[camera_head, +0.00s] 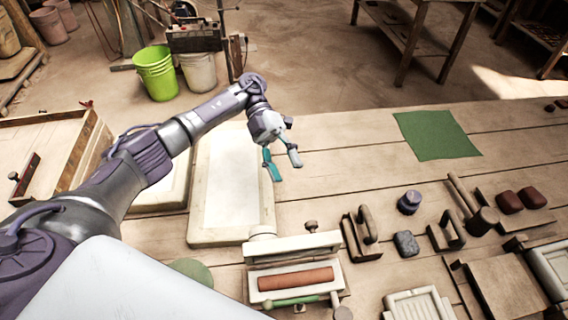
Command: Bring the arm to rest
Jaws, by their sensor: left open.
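My left arm reaches in from the left over the wooden workbench (350,165). My left gripper (283,170) is open and empty, in the air near the right edge of a pale flat slab (226,195). One finger is teal and the other grey. Nothing shows between the fingers. My right gripper is not in view.
A press with a reddish-brown roller (296,279) stands at the front middle. Several tools and blocks, including a mallet (481,220), crowd the right front. A green mat (437,135) lies at the back right. A wooden box (58,152) stands left. Bare planks lie right of the gripper.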

